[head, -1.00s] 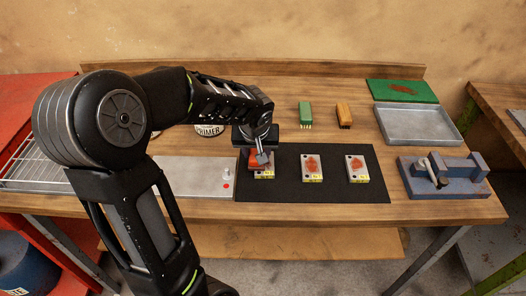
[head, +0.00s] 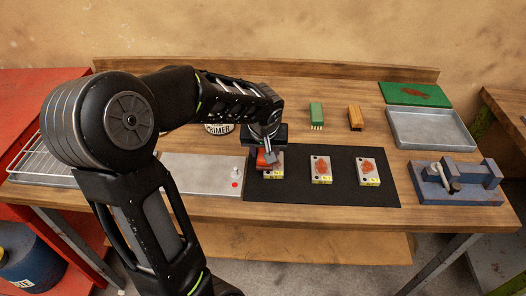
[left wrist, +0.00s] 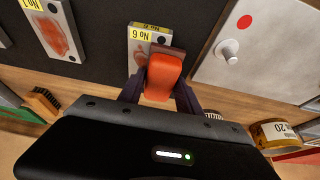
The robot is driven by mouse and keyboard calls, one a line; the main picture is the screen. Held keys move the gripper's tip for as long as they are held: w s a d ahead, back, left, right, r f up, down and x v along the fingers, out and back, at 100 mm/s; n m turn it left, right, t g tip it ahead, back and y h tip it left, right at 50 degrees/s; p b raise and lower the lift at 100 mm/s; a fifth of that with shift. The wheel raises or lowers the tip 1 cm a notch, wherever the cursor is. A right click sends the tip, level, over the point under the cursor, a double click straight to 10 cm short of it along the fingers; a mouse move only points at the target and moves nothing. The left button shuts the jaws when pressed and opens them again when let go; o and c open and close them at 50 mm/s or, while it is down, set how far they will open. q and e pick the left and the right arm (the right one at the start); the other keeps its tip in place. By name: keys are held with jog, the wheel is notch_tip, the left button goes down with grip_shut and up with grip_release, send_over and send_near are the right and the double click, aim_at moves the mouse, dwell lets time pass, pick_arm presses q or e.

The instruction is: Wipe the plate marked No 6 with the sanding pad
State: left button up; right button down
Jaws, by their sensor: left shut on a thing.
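The plate marked No 6 (head: 278,170) lies on the black mat (head: 380,196), leftmost of three plates. In the left wrist view its yellow label shows at the far end of the plate (left wrist: 139,43), with a brownish patch beside the pad. The sanding pad (left wrist: 164,77) is an orange-red block; in the head view a bit of it (head: 264,163) shows under my gripper. My left gripper (head: 269,154) is shut on the pad, over the plate. The pad covers part of the plate; whether they touch is unclear. My right gripper is out of view.
Two more rust-marked plates (head: 321,170) (head: 368,171) lie to the right on the mat. A grey panel (head: 205,174) with a knob and red dot is left. Green (head: 316,114) and orange (head: 355,117) brushes, a metal tray (head: 428,128) and a blue vise (head: 456,186) are around.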

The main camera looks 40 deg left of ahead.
aim_at(280, 157)
pick_arm(q)
jog(key=shift+w+d+f+b, duration=0.1)
jog(key=shift+w+d+b, duration=0.55)
jog(key=shift+d, duration=0.35)
jog(key=shift+w, duration=0.1)
jog(key=shift+w+d+f+b, duration=0.1)
jog(key=shift+w+d+b, duration=0.4)
jog(key=shift+d, duration=0.2)
jog(key=shift+w+d+r, duration=0.2)
jog(key=shift+w+d, duration=0.25)
jog(key=shift+d, duration=0.05)
